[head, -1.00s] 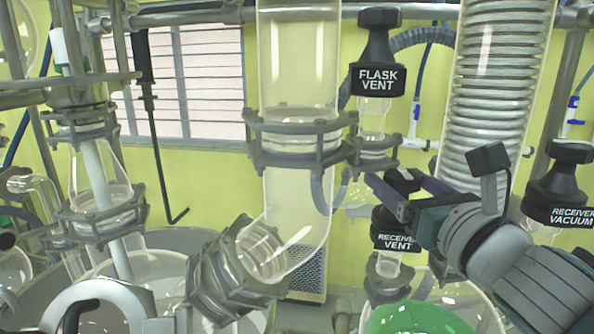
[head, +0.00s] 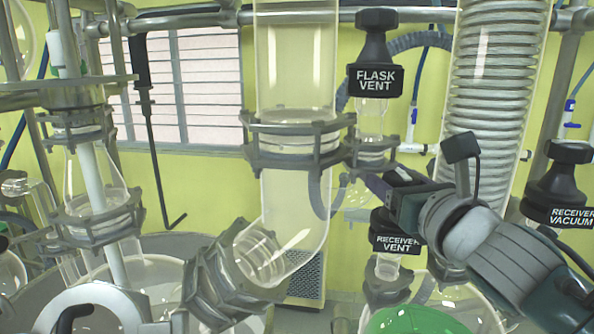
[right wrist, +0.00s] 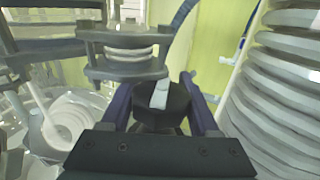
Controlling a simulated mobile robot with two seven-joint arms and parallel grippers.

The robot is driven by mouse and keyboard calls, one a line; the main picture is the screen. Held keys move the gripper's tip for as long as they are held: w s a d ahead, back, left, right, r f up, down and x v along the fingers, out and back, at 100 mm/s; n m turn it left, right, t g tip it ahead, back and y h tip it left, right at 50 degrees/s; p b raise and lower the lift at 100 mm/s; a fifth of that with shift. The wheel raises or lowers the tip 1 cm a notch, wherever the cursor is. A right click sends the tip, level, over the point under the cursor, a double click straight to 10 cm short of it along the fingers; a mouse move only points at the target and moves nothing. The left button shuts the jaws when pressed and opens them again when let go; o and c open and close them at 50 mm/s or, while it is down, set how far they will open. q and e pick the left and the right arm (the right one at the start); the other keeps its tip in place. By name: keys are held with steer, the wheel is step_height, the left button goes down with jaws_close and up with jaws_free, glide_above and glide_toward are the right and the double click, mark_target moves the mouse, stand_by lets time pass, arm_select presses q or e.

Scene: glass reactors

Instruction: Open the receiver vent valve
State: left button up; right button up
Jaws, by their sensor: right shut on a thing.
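The receiver vent valve (head: 394,243) is a black knob with a white "RECEIVER VENT" label on a glass neck, right of centre in the head view. My right gripper (head: 385,187) comes in from the right, over the top of this knob, and hides its upper part. In the right wrist view, its two purple-grey fingers (right wrist: 159,100) lie on either side of the black knob (right wrist: 172,118), which has a pale bar on top. The gripper is shut on the knob. My left gripper is not in view.
The flask vent valve (head: 375,80) stands just above and behind my right gripper. The receiver vacuum valve (head: 557,190) is at the right. A coiled condenser (head: 490,100) rises behind my right arm. A clamped glass column (head: 295,75) stands left of the gripper.

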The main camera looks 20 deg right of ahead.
steer(key=shift+c, duration=1.4)
steer(key=shift+a+r+n+y, duration=0.1)
steer(key=shift+n+y, duration=0.4)
steer(key=shift+y, duration=0.3)
steer(key=shift+a+n+y, duration=0.2)
steer(key=shift+n+y, duration=0.1)
steer(key=shift+y, duration=0.1)
steer(key=o, duration=1.1)
steer(key=shift+c, duration=0.2)
